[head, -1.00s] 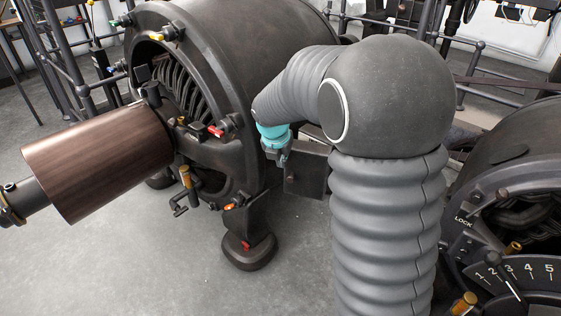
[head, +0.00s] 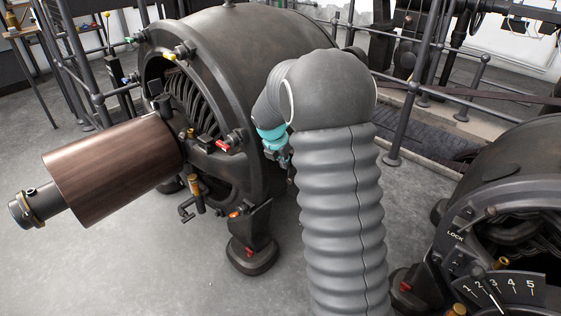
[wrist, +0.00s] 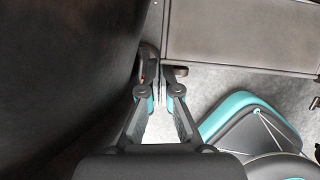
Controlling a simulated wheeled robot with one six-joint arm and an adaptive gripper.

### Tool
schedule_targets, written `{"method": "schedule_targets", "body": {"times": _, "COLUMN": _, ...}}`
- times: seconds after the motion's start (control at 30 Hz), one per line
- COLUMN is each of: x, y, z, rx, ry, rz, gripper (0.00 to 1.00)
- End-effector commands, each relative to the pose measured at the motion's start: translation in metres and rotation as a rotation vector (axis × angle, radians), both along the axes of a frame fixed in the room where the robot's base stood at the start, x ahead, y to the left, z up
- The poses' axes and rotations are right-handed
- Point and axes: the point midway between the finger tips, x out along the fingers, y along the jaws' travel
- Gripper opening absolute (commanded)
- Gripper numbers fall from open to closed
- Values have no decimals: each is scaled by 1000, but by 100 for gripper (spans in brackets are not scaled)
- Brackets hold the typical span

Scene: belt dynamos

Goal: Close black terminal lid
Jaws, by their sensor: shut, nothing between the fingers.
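In the wrist view a flat dark panel (wrist: 240,32) with a darker edge fills the upper right. It looks like the black terminal lid or its box, but I cannot tell which, nor how far the lid stands open. My gripper (wrist: 160,76) is shut and empty, with its fingertips by the panel's lower left corner. Contact cannot be made out. In the head view my gripper (head: 282,157) is low beside the right side of the near dynamo (head: 225,50). My arm hides the lid there.
The dynamo's dark curved body (wrist: 65,70) fills the wrist view's left side, close to my gripper. A brown drum (head: 115,170) sticks out at the left. A second dynamo (head: 510,180) stands at the right. Grey floor (head: 420,185) is free between the dynamos.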

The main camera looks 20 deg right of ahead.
Motion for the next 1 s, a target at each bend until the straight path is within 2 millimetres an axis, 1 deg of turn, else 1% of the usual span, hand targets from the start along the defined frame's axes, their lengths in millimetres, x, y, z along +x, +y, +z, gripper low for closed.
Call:
{"method": "schedule_targets", "body": {"times": 0.37, "x": -1, "y": 6, "z": 0, "rx": 0, "ry": -1, "rz": 4, "gripper": 0}}
{"method": "schedule_targets", "body": {"times": 0.47, "x": -5, "y": 14, "z": 0, "rx": 0, "ry": 0, "rz": 4, "gripper": 0}}
{"method": "schedule_targets", "body": {"times": 0.63, "x": -17, "y": 36, "z": 2, "rx": 0, "ry": 0, "rz": -1, "gripper": 0}}
{"method": "schedule_targets", "body": {"times": 0.7, "x": -18, "y": 38, "z": 21, "rx": 1, "ry": -6, "rz": -4, "gripper": 0}}
{"method": "schedule_targets", "body": {"times": 0.8, "x": -22, "y": 45, "z": 40, "rx": 0, "ry": -5, "rz": -4, "gripper": 0}}
{"method": "schedule_targets", "body": {"times": 1.0, "x": -29, "y": 59, "z": 73, "rx": 0, "ry": -4, "rz": 0, "gripper": 0}}
